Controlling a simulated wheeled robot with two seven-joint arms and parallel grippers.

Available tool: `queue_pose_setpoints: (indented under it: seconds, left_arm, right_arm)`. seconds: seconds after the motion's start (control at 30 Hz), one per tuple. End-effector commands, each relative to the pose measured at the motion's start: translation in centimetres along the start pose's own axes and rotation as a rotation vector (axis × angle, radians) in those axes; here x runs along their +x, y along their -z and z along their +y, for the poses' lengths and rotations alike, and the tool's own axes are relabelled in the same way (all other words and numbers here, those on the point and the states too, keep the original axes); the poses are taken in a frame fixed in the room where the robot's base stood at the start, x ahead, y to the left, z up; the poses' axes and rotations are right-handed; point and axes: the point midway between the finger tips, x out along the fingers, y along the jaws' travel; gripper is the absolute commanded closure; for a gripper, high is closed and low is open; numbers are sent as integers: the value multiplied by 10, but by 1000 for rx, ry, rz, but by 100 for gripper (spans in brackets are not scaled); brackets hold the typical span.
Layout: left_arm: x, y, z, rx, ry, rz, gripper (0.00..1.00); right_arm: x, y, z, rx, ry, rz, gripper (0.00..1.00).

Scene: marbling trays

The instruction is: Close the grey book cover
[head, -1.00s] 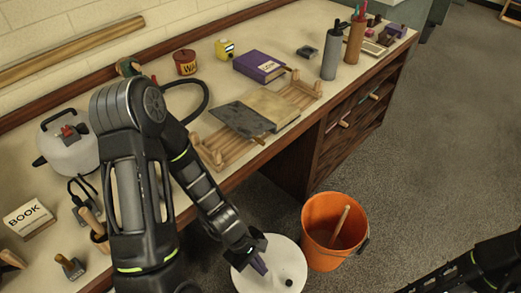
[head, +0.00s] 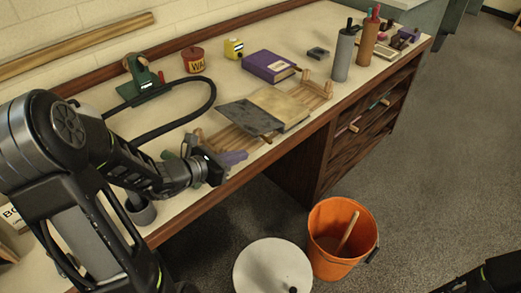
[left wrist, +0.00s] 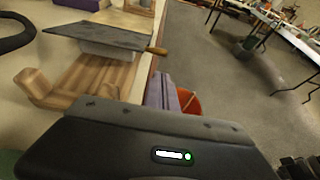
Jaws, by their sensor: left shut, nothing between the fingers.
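The book lies open on a slatted wooden cradle (head: 210,139) near the table's front edge. Its grey cover (head: 248,114) is spread out to the left, and its tan page side (head: 291,107) lies to the right. The grey cover also shows in the left wrist view (left wrist: 95,36), raised above the cradle slats. My left gripper (head: 238,157) has purple fingers, is shut and empty, and is at the cradle's near left end, below the cover in the picture and apart from it. In the left wrist view its fingers (left wrist: 163,92) are partly hidden by the gripper body.
A wood-handled tool (left wrist: 157,50) sticks out by the cover's near edge. A purple book (head: 268,66) lies behind. A green press-like tool (head: 143,80) and a black hose (head: 200,117) are at the left. An orange bucket (head: 325,265) and white round lid (head: 258,275) stand below the table.

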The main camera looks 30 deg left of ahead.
Motion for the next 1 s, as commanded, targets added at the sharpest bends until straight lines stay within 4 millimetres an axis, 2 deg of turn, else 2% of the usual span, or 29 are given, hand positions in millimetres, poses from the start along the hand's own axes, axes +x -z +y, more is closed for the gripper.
queue_pose_setpoints:
  seconds: [0.27,0.7,1.0]
  left_arm:
    - [21,1,-1,0,4,2,100]
    - [90,1,-1,0,4,2,100]
    - [100,1,-1,1,2,2,100]
  right_arm:
    - [1,0,0,0,0,0,64]
    - [1,0,0,0,0,0,64]
    - [1,0,0,0,0,0,64]
